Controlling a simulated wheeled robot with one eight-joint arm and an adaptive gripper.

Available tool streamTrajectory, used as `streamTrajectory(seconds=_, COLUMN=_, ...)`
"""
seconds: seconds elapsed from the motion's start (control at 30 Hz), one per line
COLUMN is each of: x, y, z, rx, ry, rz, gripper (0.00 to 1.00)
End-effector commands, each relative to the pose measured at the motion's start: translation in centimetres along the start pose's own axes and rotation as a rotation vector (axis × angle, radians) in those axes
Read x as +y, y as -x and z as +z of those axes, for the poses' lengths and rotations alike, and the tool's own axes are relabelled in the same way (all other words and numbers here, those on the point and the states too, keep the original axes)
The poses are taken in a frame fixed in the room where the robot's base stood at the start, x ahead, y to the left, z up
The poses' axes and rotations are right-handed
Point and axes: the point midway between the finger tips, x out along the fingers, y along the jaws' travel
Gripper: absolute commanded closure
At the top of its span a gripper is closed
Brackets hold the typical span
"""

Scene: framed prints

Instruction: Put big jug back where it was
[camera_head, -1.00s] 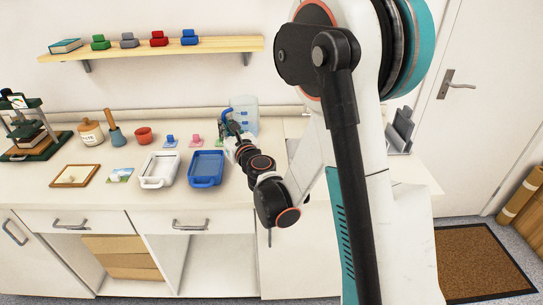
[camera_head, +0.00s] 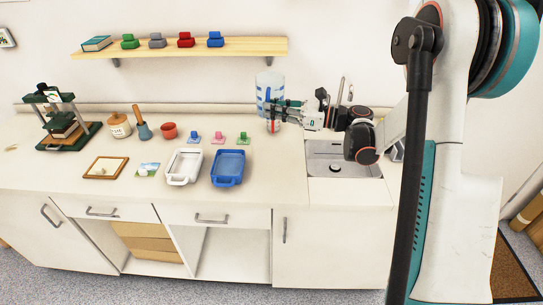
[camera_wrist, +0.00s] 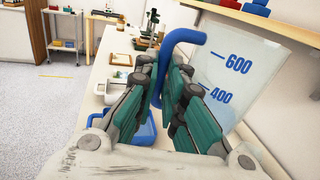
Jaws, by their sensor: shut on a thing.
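The big jug (camera_head: 270,84) is clear plastic with blue markings and a blue handle. It is upright or nearly so, above the back of the counter, left of the sink. In the wrist view the jug (camera_wrist: 238,62) stands to the right, with "600" and "400" on its side. My gripper (camera_head: 272,107) reaches it from the right. In the wrist view my gripper's fingers (camera_wrist: 163,90) are shut around the blue handle (camera_wrist: 183,37). The jug's base is partly hidden by the fingers in the head view.
A small clear vessel with red marks (camera_head: 273,125) shows just below the jug. White (camera_head: 184,181) and blue (camera_head: 228,182) trays stand in front, with small coloured clips behind them. The sink (camera_head: 342,158) is to the right. A wall shelf (camera_head: 180,48) hangs above left.

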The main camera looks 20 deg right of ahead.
Motion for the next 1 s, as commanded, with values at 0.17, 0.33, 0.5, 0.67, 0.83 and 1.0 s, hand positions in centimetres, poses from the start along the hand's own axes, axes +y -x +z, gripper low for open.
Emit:
streamTrajectory(seconds=0.17, x=0.4, y=0.7, z=-0.4, rx=-0.001, ry=0.0, rz=0.038, gripper=1.0)
streamTrajectory(seconds=0.33, x=0.4, y=0.7, z=-4.0, rx=-0.001, ry=0.0, rz=0.039, gripper=1.0)
streamTrajectory(seconds=0.5, x=0.4, y=0.7, z=-8.0, rx=-0.001, ry=0.0, rz=0.039, gripper=1.0)
streamTrajectory(seconds=0.67, x=0.4, y=0.7, z=-11.6, rx=-0.001, ry=0.0, rz=0.038, gripper=1.0)
streamTrajectory(seconds=0.83, x=0.4, y=0.7, z=-14.4, rx=-0.001, ry=0.0, rz=0.038, gripper=1.0)
streamTrajectory(seconds=1.0, x=0.5, y=0.7, z=-15.4, rx=-0.001, ry=0.0, rz=0.038, gripper=1.0)
